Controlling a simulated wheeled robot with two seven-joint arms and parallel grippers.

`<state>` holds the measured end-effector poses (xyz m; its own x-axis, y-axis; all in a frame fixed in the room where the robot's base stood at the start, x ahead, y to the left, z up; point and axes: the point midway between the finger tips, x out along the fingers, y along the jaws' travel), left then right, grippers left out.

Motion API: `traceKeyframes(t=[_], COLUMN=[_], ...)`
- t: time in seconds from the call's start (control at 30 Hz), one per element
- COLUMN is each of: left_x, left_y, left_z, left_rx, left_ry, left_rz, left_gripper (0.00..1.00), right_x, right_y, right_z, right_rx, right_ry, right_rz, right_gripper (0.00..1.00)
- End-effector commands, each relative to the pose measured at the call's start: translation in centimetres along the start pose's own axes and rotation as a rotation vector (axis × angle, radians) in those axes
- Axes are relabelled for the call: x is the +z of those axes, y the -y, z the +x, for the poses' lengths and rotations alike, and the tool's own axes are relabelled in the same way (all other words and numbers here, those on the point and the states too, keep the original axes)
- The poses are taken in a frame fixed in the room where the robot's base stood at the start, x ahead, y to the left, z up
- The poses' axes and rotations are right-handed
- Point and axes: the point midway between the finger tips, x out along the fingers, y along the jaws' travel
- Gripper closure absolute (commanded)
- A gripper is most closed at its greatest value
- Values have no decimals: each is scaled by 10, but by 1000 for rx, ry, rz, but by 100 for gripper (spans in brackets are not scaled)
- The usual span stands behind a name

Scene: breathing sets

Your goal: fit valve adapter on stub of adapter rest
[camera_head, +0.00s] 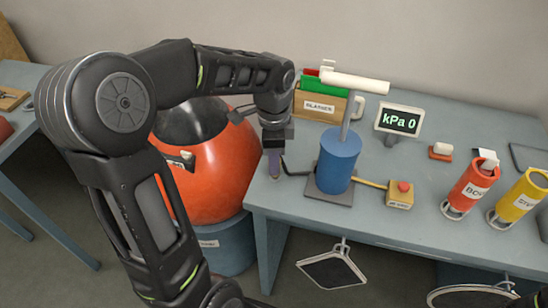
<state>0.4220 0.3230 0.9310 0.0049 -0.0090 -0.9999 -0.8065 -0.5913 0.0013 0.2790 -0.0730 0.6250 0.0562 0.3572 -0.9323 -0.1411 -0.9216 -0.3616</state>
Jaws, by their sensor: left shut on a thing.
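My left gripper (274,149) points down over the left end of the grey table, left of the blue cylinder. It is shut on a small purple-grey piece (273,164), which I take to be the valve adapter. The piece stands roughly upright, with a small tan bit at its lower end near the tabletop. I cannot tell whether it touches a stub below. No adapter rest or stub can be made out clearly; the gripper and the piece may hide them. My right gripper is not in view.
A blue cylinder (338,160) on a grey plate stands just right of the gripper, with a white bar on top. An orange round vessel (215,170) is left of the table. A kPa display (399,120), yellow box (399,195), red canister (470,188) and yellow canister (518,200) stand rightward.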

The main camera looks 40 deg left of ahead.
Motion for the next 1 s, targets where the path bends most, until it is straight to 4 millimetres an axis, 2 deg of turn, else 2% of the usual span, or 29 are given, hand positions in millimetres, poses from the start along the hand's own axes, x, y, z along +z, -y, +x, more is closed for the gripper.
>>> traceKeyframes(t=[0.53,0.57,0.83,1.0], left_x=[0,0,0,0], left_y=[0,0,0,0], left_z=[17,16,16,16], left_rx=[-1,-1,-1,0], left_ry=[0,0,0,0], left_rz=[0,0,0,0], left_gripper=[100,70,48,47], right_x=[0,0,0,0], right_y=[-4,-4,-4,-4], right_z=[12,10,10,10], right_rx=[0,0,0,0], right_ry=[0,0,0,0], right_rz=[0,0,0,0], right_gripper=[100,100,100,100])
